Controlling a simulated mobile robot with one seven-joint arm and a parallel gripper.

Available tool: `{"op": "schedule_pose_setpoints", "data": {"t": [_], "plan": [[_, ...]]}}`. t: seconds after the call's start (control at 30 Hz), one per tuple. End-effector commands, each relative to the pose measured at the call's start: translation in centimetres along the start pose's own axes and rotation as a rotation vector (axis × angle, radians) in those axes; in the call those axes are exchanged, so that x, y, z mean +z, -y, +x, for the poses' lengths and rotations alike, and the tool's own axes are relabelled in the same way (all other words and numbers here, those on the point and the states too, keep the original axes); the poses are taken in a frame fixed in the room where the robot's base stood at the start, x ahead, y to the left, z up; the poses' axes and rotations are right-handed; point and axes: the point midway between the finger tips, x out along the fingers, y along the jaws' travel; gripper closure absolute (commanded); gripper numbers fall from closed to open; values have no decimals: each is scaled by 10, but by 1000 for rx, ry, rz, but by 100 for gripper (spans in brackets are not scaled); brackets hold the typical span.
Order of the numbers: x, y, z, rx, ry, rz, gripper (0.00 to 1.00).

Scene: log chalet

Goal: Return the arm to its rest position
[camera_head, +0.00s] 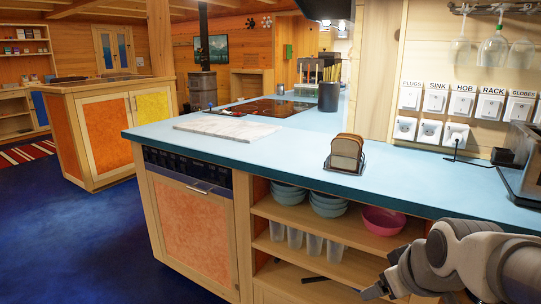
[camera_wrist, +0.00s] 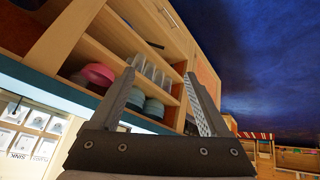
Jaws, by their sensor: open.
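My gripper (camera_wrist: 160,95) is open and empty in the wrist view, its two fingers spread apart with nothing between them. The wrist view is upside down and looks towards the open shelves. In the head view my arm (camera_head: 465,262) is folded at the lower right, in front of the shelves under the counter. The fingers are only partly seen there, near the bottom edge. My gripper touches nothing that I can see.
The blue counter (camera_head: 230,148) carries bread in a rack (camera_head: 346,153), a marble board (camera_head: 228,127) and a toaster (camera_head: 522,165). Below, shelves hold a pink bowl (camera_head: 383,220), teal bowls (camera_head: 327,204) and glasses (camera_head: 313,244). The blue floor (camera_head: 85,235) at left is clear.

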Motion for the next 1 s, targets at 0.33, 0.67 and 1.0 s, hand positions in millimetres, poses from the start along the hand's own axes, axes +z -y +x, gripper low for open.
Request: {"op": "schedule_pose_setpoints", "data": {"t": [0.33, 0.67, 1.0], "plan": [[42, 80, -78, -23, 102, 291, 21], [-2, 66, -145, -26, 113, 299, 21], [-50, 50, -218, -27, 113, 298, 21]]}}
